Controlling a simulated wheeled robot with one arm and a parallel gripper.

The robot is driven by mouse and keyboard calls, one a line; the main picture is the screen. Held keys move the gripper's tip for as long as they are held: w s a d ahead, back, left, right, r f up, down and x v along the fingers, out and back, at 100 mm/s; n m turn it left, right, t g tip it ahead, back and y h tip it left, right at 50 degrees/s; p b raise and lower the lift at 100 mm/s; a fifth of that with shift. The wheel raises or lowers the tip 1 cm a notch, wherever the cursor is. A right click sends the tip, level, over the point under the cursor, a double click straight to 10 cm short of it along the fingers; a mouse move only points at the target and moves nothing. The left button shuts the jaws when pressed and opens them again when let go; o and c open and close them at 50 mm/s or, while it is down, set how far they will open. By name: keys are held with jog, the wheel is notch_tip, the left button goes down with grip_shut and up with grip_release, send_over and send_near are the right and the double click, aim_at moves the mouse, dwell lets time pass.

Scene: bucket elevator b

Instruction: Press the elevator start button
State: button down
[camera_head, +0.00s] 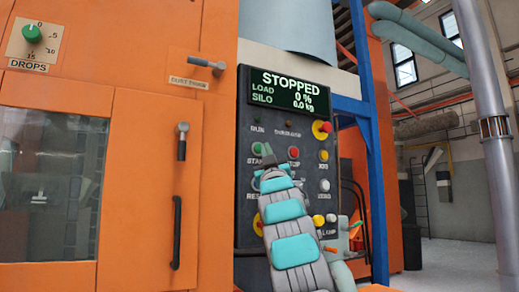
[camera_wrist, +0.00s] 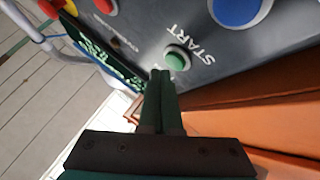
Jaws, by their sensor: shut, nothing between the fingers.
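The green START button (camera_wrist: 176,57) sits on the dark control panel (camera_wrist: 150,22), with its label beside it in the wrist view. In the head view the green button (camera_head: 257,148) shows at the panel's left side, partly behind my gripper. My gripper (camera_wrist: 160,76) is shut and empty, its dark green fingertips just short of the button's edge in the picture. I cannot tell whether they touch it. In the head view my gripper (camera_head: 265,150) points up at the button. The display (camera_head: 290,92) reads STOPPED, LOAD 0 %, SILO 0.0 kg.
A red button (camera_head: 293,152) is right of START. A blue button (camera_wrist: 238,8) is close to START in the wrist view. A red-and-yellow button (camera_head: 321,130) is at the upper right. An orange cabinet (camera_head: 140,120) with handles stands left of the panel.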

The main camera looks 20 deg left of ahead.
jog(key=shift+w+a+p, duration=0.5)
jog(key=shift+a+p, duration=0.05)
jog(key=shift+p, duration=0.3)
dwell(0.7)
jog(key=shift+s+d, duration=0.1)
dwell(0.3)
jog(key=shift+s+d+b, duration=0.45)
jog(key=shift+d+b, duration=0.05)
jog(key=shift+b, duration=0.55)
jog(key=shift+d, duration=0.1)
jog(key=s+d+b, duration=0.1)
jog(key=b, duration=0.1)
jog(key=s+d+b, duration=0.2)
jog(key=b, duration=0.1)
jog(key=shift+s+d, duration=0.15)
jog(key=shift+d, duration=0.15)
